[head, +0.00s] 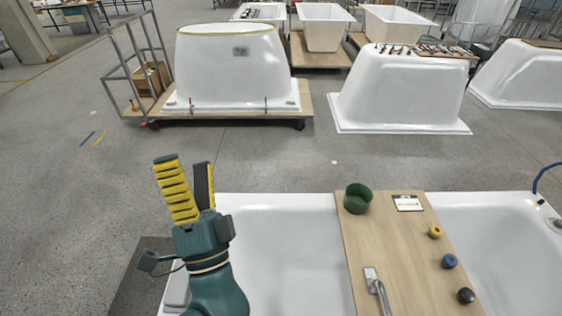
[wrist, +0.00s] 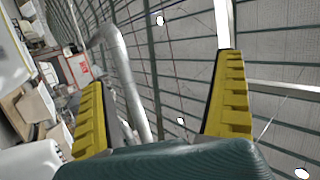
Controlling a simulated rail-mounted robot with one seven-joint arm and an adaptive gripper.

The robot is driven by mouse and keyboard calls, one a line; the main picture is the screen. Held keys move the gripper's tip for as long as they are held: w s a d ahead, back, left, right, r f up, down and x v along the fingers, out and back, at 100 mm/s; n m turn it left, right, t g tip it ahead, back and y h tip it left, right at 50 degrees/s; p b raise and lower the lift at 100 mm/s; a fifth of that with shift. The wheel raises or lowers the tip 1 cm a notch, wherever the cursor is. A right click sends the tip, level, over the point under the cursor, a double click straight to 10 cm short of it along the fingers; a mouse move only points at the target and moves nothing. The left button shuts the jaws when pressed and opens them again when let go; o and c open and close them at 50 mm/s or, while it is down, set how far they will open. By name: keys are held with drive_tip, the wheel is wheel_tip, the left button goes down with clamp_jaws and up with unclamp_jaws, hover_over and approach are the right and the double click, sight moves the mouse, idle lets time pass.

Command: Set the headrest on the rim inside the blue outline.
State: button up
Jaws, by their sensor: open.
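My gripper (head: 184,164) points upward at the left end of the near white bathtub (head: 295,255). Its two yellow-padded fingers are apart with nothing between them. The wrist view also shows the open, empty gripper (wrist: 163,72) against the ceiling. I cannot make out a headrest in either view. No blue outline is visible on the parts of the tub rim that show; my arm hides part of the left rim.
A wooden board (head: 385,245) spans the tub, carrying a green cup (head: 358,200), a label card (head: 407,203), a metal fitting (head: 375,285) and yellow, blue and black knobs. A dark mat (head: 140,285) lies left. Upturned tubs (head: 400,90) stand behind; floor between is clear.

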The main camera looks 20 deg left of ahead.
drive_tip(key=d+r+n+t+h, duration=0.1)
drive_tip(key=d+r+n+h, duration=0.2)
drive_tip(key=d+h, duration=0.6)
drive_tip(key=s+d+r+n+t+h, duration=0.1)
drive_tip(key=d+r+n+h, duration=0.2)
drive_tip(key=d, duration=2)
wheel_tip(320, 180, up, 2)
drive_tip(key=h, duration=0.5)
drive_tip(key=shift+s+d+n+t+h, duration=0.15)
drive_tip(key=shift+d+n+t+h, duration=0.15)
drive_tip(key=shift+d+n+h, duration=0.1)
drive_tip(key=shift+a+r, duration=0.1)
